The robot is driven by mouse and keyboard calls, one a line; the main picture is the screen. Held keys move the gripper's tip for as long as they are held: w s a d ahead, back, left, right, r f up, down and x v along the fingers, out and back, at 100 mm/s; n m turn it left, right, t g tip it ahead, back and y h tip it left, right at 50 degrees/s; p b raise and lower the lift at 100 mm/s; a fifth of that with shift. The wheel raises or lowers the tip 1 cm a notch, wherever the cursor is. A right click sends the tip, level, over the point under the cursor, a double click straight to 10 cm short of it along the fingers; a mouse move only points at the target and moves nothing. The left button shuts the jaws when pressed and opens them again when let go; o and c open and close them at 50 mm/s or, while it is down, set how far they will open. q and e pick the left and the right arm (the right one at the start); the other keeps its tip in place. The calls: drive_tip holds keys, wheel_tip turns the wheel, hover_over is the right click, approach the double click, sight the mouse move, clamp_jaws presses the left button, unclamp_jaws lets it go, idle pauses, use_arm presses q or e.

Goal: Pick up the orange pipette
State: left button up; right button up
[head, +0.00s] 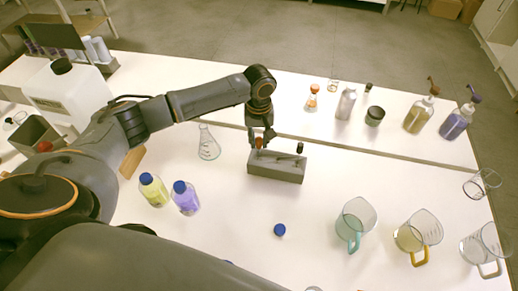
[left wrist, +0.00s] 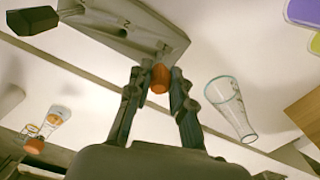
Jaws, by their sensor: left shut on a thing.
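The orange pipette (head: 259,143) stands at the left end of a grey block holder (head: 277,170). Its orange top (left wrist: 160,78) shows between the fingers in the left wrist view; its lower part is hidden. My left gripper (head: 262,136) reaches down over that end of the holder and is shut on the orange pipette. The grey holder (left wrist: 125,30) fills the top of the left wrist view, close to the fingertips. My right gripper is not in view.
A black-topped pipette (head: 299,149) stands at the holder's right end. A conical flask (head: 208,146) is left of the holder. Yellow (head: 153,190) and purple (head: 186,197) bottles stand in front left. Several beakers are at the front right. The table between is mostly clear, with a blue cap (head: 280,230).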

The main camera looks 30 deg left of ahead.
use_arm(q)
wheel_tip(320, 180, up, 10)
drive_tip(key=shift+r+b, duration=0.1)
drive_tip(key=shift+b, duration=0.55)
